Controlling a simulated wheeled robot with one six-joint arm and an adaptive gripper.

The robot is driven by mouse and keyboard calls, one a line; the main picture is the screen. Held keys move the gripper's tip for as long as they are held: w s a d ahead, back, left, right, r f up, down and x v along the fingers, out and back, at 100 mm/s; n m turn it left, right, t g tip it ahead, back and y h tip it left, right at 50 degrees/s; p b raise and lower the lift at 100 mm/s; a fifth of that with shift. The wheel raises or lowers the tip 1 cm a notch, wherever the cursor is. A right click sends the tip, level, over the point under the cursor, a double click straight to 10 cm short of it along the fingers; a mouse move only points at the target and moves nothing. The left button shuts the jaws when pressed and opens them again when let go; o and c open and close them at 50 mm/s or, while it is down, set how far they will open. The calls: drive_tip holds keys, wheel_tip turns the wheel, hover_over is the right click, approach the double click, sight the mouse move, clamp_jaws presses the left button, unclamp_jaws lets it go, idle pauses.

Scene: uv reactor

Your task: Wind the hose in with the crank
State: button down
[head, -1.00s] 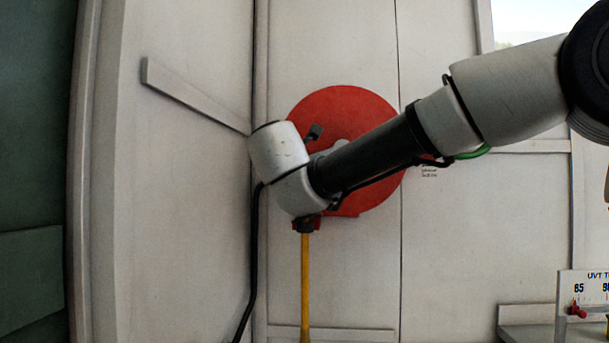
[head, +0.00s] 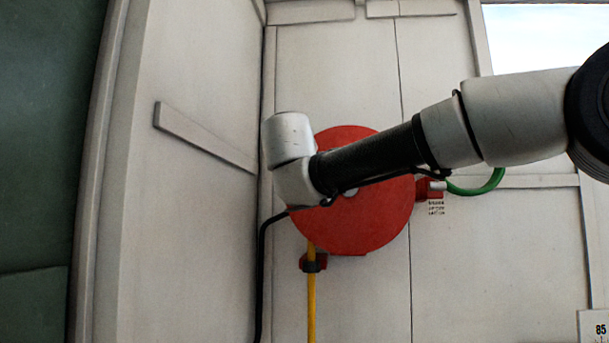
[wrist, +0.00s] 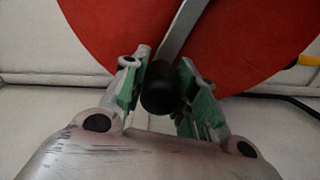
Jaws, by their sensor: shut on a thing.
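The red hose reel (head: 370,225) is on the pale wall, partly behind my arm; it also shows in the wrist view (wrist: 100,30). The yellow hose (head: 312,300) hangs straight down from it through a small red bracket (head: 305,263) with a dark collar. In the wrist view the grey crank arm (wrist: 180,30) runs across the reel to a black knob (wrist: 160,97). The knob sits between the green-padded fingers of my gripper (wrist: 159,78), which is shut on it. My arm hides the gripper and knob in the head view.
A green hose (head: 480,190) joins a red fitting (head: 428,190) right of the reel. A slanted ledge (head: 205,138) is on the left wall panel. A scale board (head: 593,328) shows at the lower right edge.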

drive_tip(key=shift+s+d+r, duration=0.1)
drive_tip(key=shift+r, duration=0.35)
drive_tip(key=c, duration=1.1)
unclamp_jaws()
drive_tip(key=shift+f, duration=0.1)
drive_tip(key=shift+s+f, duration=0.1)
drive_tip(key=shift+s, duration=0.1)
drive_tip(key=s, duration=1.1)
drive_tip(key=shift+s+a, duration=0.25)
